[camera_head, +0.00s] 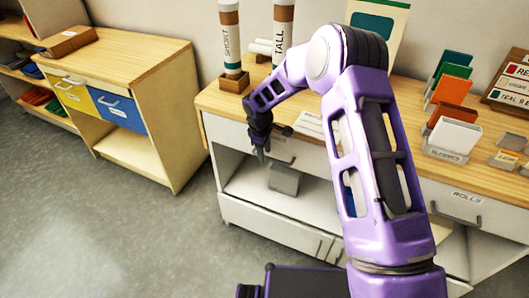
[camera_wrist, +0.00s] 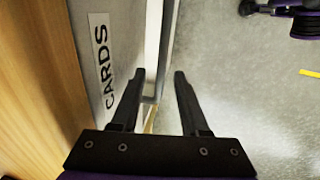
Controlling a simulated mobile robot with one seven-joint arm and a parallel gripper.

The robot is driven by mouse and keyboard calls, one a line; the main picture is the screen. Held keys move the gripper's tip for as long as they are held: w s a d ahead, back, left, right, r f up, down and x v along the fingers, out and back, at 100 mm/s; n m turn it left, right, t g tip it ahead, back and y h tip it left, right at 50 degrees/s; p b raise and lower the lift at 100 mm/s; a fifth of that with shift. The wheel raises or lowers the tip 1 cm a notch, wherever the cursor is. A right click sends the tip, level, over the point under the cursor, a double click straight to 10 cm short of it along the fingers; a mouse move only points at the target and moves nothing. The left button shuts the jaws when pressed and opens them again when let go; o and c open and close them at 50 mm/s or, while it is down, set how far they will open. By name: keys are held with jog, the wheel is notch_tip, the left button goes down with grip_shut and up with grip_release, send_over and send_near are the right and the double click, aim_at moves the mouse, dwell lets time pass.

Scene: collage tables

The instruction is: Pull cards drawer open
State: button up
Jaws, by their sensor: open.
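The cards drawer (camera_head: 229,134) is a pale grey front under the wooden top of the middle counter. It looks flush with the counter, and my arm partly covers it. Its CARDS label (camera_wrist: 104,66) shows in the wrist view on the grey drawer front (camera_wrist: 85,20). My gripper (camera_head: 262,155) is open in front of this drawer, fingers pointing down. In the wrist view my gripper (camera_wrist: 160,75) has its dark fingers spread, with a pale handle bar (camera_wrist: 151,100) showing between them, close to the left finger. I cannot tell whether they touch.
An open shelf below holds a grey box (camera_head: 284,180). A wooden cabinet (camera_head: 150,85) with yellow and blue drawers stands to the left. The ROLLS drawer (camera_head: 468,205) is to the right. Tubes and card holders stand on the counter (camera_head: 213,98). The grey floor (camera_head: 100,220) in front is clear.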

jog(key=shift+c, duration=0.2)
grip_shut()
dwell(1.3)
